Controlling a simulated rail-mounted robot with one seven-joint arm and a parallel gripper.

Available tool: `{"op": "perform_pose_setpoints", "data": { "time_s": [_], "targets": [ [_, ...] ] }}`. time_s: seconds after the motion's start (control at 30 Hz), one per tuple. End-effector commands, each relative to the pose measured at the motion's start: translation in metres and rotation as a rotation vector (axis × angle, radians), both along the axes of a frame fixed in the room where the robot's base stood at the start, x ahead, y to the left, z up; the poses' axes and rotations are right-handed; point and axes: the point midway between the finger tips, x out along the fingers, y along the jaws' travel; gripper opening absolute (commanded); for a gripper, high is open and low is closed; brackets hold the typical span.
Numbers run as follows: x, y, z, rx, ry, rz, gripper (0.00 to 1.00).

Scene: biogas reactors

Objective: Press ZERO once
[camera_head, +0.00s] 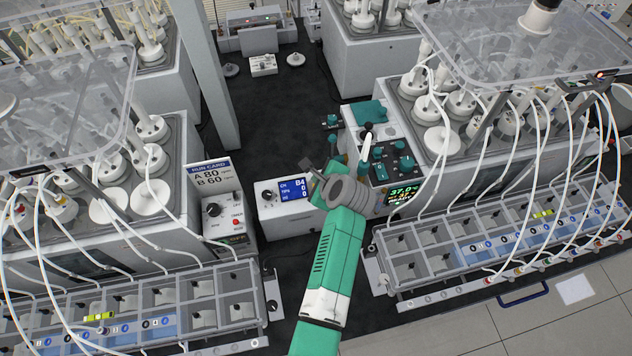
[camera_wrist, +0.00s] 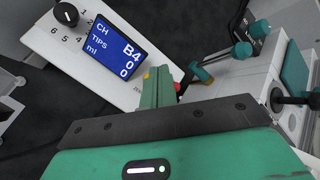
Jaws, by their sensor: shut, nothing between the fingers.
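A white meter box (camera_head: 268,210) stands between the reactor units, with a black knob (camera_head: 267,195) and a blue display (camera_head: 294,189) reading CH B4, TIPS 0, ml 0. The display also shows in the wrist view (camera_wrist: 115,50). A small label, probably ZERO, is partly visible at the box's right end in the wrist view. The ZERO button itself is not clearly visible; my fingers cover that area. My gripper (camera_head: 318,196) is shut and empty at the right end of the box. Its green fingers show in the wrist view (camera_wrist: 158,78). I cannot tell whether they touch the box.
A RUN CARD box (camera_head: 222,208) stands left. Tube-filled reactor racks flank both sides. The dark floor behind the meter box (camera_head: 275,115) is mostly clear.

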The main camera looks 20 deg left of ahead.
Motion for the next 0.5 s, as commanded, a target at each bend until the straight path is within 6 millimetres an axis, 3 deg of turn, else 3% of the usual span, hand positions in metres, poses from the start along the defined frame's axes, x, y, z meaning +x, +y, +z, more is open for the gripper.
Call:
{"op": "perform_pose_setpoints", "data": {
  "time_s": [0.3,0.5],
  "targets": [
    [0.0,0.0,0.037,0.0,0.0,0.0,0.0],
    [0.0,0.0,0.048,0.0,0.001,-0.001,0.0]
  ]
}}
